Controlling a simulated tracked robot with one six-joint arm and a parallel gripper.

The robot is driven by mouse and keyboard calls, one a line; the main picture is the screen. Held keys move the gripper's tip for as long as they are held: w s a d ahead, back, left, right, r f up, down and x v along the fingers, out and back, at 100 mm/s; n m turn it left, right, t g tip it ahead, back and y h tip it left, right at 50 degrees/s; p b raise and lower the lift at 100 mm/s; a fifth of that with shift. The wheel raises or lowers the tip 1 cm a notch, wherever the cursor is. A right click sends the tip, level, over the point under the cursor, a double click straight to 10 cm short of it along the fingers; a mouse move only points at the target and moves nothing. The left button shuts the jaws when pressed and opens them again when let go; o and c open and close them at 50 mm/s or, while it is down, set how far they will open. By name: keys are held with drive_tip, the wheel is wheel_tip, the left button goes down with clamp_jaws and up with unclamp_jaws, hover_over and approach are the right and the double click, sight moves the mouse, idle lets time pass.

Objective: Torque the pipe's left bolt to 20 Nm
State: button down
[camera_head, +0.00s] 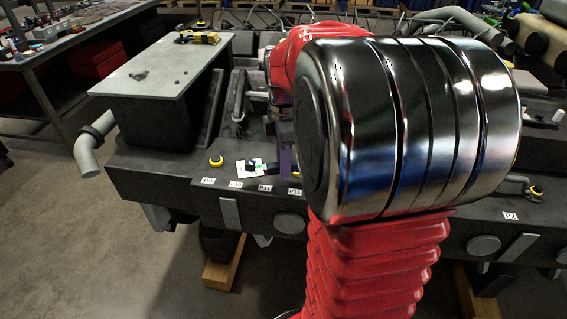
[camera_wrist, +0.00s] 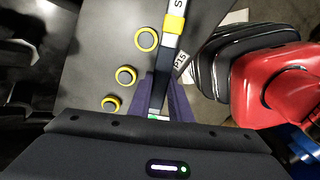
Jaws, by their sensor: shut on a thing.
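My gripper (camera_wrist: 161,82) shows in the wrist view, with its purple fingers shut on a long dark bar-shaped tool (camera_wrist: 172,45). The tool has a yellow band and a pale section with lettering; it looks like a torque wrench. It runs up past the top edge, so its far end is out of view. In the head view a purple part of my gripper (camera_head: 287,160) shows just left of my large chrome arm joint, which hides most of the area behind it. I cannot make out the pipe's left bolt in either view.
Three yellow-ringed round parts, the top one a yellow ring (camera_wrist: 146,39), sit on a dark surface left of the tool. A P15 label (camera_wrist: 181,62) is close on its right. A grey-topped block (camera_head: 160,65) stands at the left. The floor (camera_head: 90,250) is clear at lower left.

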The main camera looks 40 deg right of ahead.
drive_tip(key=shift+w+d, duration=0.15)
drive_tip(key=shift+w, duration=0.1)
drive_tip(key=shift+w+d+m, duration=0.1)
drive_tip(key=shift+w+m, duration=0.1)
drive_tip(key=shift+m, duration=0.1)
drive_tip(key=shift+r, duration=0.1)
drive_tip(key=shift+s+a+n, duration=0.35)
drive_tip(key=shift+s+n, duration=0.15)
drive_tip(key=shift+s, duration=0.2)
drive_tip(key=shift+s+a+n, duration=0.3)
drive_tip(key=shift+s+n, duration=0.2)
drive_tip(key=shift+s, duration=0.15)
drive_tip(key=shift+s, duration=0.1)
drive_tip(key=shift+s+a+n, duration=0.2)
drive_tip(key=shift+s+n, duration=0.3)
drive_tip(key=shift+s, duration=0.2)
drive_tip(key=shift+s+a+n, duration=0.2)
drive_tip(key=shift+s+n, duration=0.3)
drive_tip(key=shift+s, duration=0.15)
